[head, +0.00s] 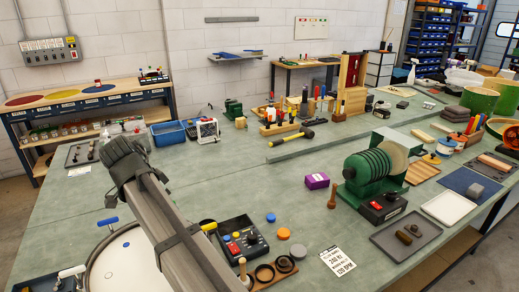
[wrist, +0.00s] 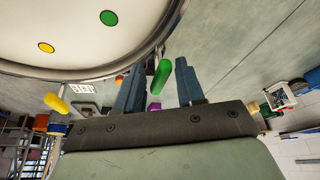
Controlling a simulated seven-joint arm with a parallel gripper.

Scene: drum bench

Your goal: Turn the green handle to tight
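The green handle (wrist: 163,77) shows in the wrist view, at the rim of the round pale drum (wrist: 65,25). My gripper (wrist: 160,65) is open, one finger on each side of the handle. Small gaps show on both sides, and I cannot tell how far the handle is between the fingers in depth. In the head view the drum (head: 110,276) is at the lower left, partly behind my arm. The green handle and my fingers are hidden there. No mark for tight can be read.
A yellow handle (head: 208,226), a blue handle (head: 108,221) and a white handle (head: 72,271) stand around the drum. A black control box (head: 238,240) with buttons is right of my arm. A green machine (head: 372,172) stands further right. The bench middle is mostly clear.

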